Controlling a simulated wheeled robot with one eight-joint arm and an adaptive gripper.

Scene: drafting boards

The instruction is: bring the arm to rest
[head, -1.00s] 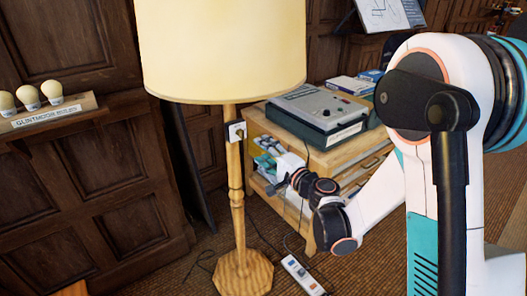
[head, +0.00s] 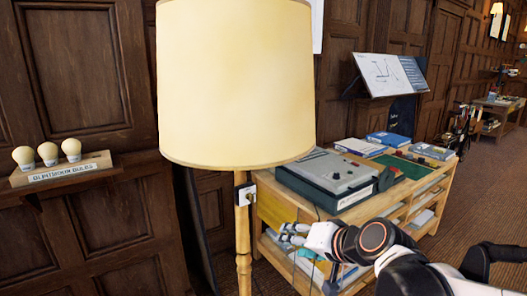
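My arm reaches in from the lower right in the head view, low in front of the wooden cabinet. My gripper (head: 284,234) is at its end, pointing left, just right of the lamp's pole and in front of the cabinet's open shelf. It is small in the view, and I cannot tell whether its fingers are apart or closed. I see nothing clearly held in it.
A floor lamp (head: 236,85) with a cream shade stands close on the left. The wooden cabinet (head: 400,205) bears a grey device (head: 328,175) and books. A bulb rack (head: 75,167) is on the left wall. Carpet is free at right.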

